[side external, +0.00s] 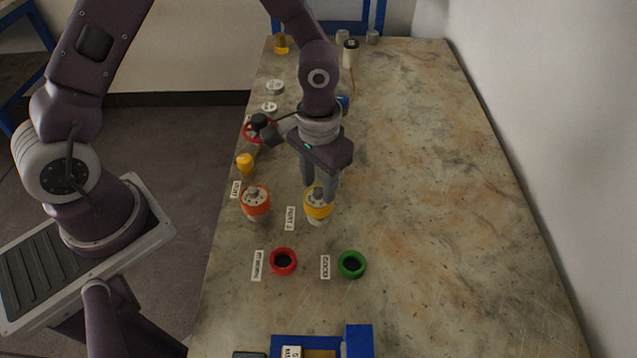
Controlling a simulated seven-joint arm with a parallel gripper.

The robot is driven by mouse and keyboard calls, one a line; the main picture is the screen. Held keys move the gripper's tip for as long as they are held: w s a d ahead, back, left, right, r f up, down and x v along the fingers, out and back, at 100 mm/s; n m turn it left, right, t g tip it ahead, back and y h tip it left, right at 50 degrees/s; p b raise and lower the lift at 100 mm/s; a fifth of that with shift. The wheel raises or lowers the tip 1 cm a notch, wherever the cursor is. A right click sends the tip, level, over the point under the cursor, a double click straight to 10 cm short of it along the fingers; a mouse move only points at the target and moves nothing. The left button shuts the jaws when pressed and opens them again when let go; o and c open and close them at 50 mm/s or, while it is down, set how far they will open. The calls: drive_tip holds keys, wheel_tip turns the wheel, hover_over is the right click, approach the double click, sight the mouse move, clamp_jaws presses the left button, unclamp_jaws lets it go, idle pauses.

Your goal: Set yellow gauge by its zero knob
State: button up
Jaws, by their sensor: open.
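The yellow gauge (318,211) stands on the stone-topped bench, left of its middle, with a pale face and a small grey knob on top. My gripper (319,196) points down at it from above and behind. Its two fingers are apart, the right one close to the gauge's knob and the left one behind its left side. I cannot tell whether either finger touches the gauge. An orange gauge (256,203) with a similar knob stands to the left. The fingers partly hide the yellow gauge's top.
A yellow-topped fitting (245,161) and a red handwheel (252,132) are at the left edge. Blue-framed items sit at the front. The bench's right side is clear.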

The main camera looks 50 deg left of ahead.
drive_tip(key=shift+f, duration=0.45)
drive_tip(key=shift+c, duration=0.2)
clamp_jaws()
drive_tip(key=m, duration=0.5)
drive_tip(key=shift+m, duration=0.3)
drive_tip(key=m, duration=0.5)
drive_tip(key=shift+m, duration=0.7)
